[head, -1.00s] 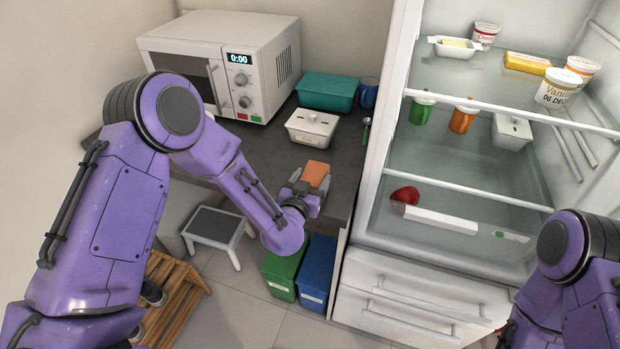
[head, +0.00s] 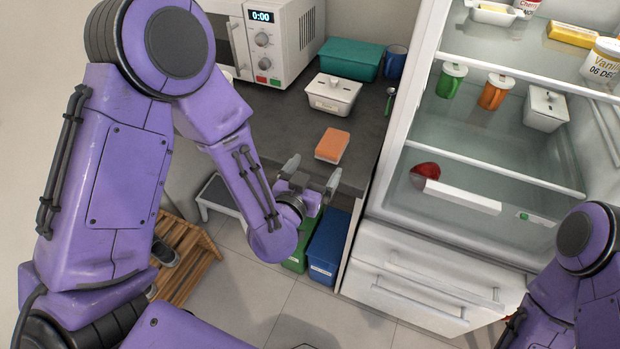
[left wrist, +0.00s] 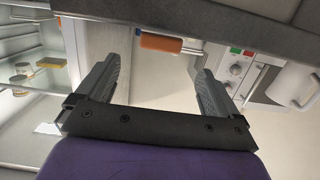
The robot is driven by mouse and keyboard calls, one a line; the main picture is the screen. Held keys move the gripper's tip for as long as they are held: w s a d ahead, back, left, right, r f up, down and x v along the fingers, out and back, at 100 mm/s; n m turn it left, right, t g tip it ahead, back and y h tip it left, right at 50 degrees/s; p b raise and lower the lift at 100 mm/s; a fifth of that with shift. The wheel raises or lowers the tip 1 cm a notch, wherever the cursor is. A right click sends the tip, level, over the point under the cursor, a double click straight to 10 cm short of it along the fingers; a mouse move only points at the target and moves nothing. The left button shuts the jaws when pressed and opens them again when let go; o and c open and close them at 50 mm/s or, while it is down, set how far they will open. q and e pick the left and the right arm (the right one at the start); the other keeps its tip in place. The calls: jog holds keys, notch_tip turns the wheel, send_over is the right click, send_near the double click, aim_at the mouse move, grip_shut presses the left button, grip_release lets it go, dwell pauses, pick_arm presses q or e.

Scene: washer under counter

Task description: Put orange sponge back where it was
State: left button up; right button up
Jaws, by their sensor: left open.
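The orange sponge (head: 332,144) lies on the dark grey counter (head: 375,130) near its front edge, in front of the white lidded dish. It also shows in the left wrist view (left wrist: 160,43), beyond the fingers. My left gripper (head: 312,176) is open and empty, just in front of the counter edge and a little apart from the sponge. Its two fingers show spread in the left wrist view (left wrist: 158,85). My right arm shows at the lower right of the head view, but its gripper is out of sight.
A white lidded dish (head: 333,94), a teal container (head: 350,59), a blue mug (head: 396,62) and a microwave (head: 268,40) stand on the counter. The open fridge (head: 400,140) is to the right. Green and blue bins (head: 328,247) stand below the counter. A step stool (head: 218,194) is at left.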

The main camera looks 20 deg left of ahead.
pick_arm(q)
jog(key=s+a+f+n+g+y, duration=0.1)
jog(key=s+a+f+n+g, duration=0.15)
jog(key=s+f, duration=0.45)
jog(key=s+a+f+n+g+y, duration=0.1)
jog(key=s+a+f+g, duration=0.3)
jog(key=f, duration=0.6)
jog(key=s+a+f+n+g, duration=0.1)
jog(key=s+a+f+g, duration=0.1)
jog(key=s, duration=0.3)
jog(key=s+a+f+n+g+y, duration=0.1)
jog(key=s+a+f+g, duration=0.1)
jog(key=s+f, duration=0.2)
jog(key=s+a+f+n+g+y, duration=0.1)
jog(key=s+a+f+g, duration=0.1)
jog(key=s, duration=0.5)
jog(key=shift+a+f+n+g, duration=0.35)
jog(key=shift+a+f, duration=0.25)
jog(key=shift+f, duration=0.25)
